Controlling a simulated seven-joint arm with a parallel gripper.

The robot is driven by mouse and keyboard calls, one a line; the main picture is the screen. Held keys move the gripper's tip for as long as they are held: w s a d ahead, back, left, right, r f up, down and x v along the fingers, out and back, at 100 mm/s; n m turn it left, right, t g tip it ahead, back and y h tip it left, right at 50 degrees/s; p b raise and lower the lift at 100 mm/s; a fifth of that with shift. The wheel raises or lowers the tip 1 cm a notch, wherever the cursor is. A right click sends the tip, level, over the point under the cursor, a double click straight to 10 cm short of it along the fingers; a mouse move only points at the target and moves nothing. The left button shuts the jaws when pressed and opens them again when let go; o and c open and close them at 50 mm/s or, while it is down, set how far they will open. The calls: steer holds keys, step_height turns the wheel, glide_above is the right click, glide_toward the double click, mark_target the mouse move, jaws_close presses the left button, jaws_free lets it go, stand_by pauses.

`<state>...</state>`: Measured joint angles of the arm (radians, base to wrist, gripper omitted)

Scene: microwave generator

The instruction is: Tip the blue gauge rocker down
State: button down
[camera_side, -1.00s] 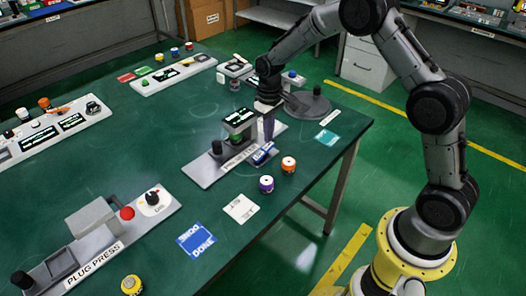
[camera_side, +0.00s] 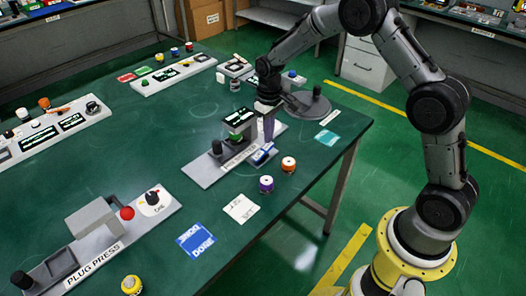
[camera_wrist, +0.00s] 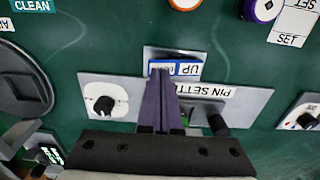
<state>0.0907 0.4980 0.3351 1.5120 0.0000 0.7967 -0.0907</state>
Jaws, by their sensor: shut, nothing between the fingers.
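The blue gauge rocker (camera_side: 262,155) sits on a grey mount at the near edge of the panel labelled PIN SETTER. In the wrist view the rocker (camera_wrist: 189,69) shows blue and white, with UP at its right end. My gripper (camera_side: 268,139) points down over the rocker's far end, fingers together and empty. In the wrist view my gripper's purple fingertips (camera_wrist: 160,73) overlap the rocker's left end and partly hide its label. They look very close to it; I cannot tell whether they touch. The rocker's exact tilt is unclear.
A press with a green-lit display (camera_side: 240,116) and a black knob (camera_side: 217,147) stand close by on the same panel. An orange-topped spool (camera_side: 288,164) and a purple spool (camera_side: 266,184) stand near the table edge. A round grey stand (camera_side: 308,104) is behind the gripper.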

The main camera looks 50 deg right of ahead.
steer(key=shift+f, duration=1.15)
stand_by(0.5)
steer(key=shift+r, duration=3.55)
steer(key=shift+r, duration=0.1)
step_height(320, 180, up, 5)
steer(key=t, duration=0.1)
glide_above(269, 145)
steer(key=s+a+r+t, duration=0.3)
steer(key=s+r, duration=0.8)
steer(key=r, duration=0.4)
steer(key=s+a+r+t, duration=0.1)
steer(key=s+r+t, duration=0.1)
steer(key=s, duration=0.8)
steer(key=s+f, duration=0.6)
steer(key=s, duration=0.3)
steer(key=shift+s+a, duration=0.15)
steer(key=shift+s, duration=0.1)
